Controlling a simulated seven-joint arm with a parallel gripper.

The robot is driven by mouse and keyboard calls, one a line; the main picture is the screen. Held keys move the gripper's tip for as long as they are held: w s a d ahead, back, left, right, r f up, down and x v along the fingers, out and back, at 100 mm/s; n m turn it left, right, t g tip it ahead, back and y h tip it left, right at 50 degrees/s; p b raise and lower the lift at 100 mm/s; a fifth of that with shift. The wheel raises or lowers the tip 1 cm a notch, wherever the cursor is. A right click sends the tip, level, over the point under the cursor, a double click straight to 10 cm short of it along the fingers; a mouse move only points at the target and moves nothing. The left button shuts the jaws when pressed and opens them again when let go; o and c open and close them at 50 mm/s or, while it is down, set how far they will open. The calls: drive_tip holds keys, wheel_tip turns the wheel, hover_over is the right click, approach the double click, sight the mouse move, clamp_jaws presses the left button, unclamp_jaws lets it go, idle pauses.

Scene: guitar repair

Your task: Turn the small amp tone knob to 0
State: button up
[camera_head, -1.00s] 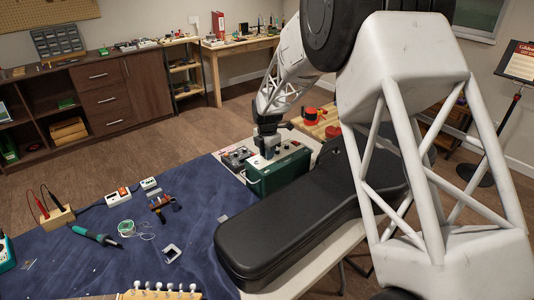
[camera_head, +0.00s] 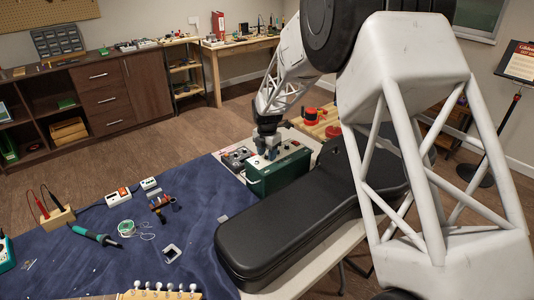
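The small green amp (camera_head: 275,176) stands at the far end of the table, past the black guitar case. Its control panel with small knobs is on the top, partly hidden by my gripper. My gripper (camera_head: 270,156) points down at the left part of that panel, at or just above the knobs. The fingers are too small and dark to show whether they are open, shut or touching a knob. I cannot tell which knob is the tone knob or where it points.
The black guitar case (camera_head: 285,228) lies close in front of the amp. A pedal-like box with knobs (camera_head: 237,158) is just left of the amp. A soldering iron (camera_head: 95,236) and small parts lie on the blue mat (camera_head: 190,225).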

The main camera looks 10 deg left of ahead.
drive_tip(key=shift+r, duration=3.95)
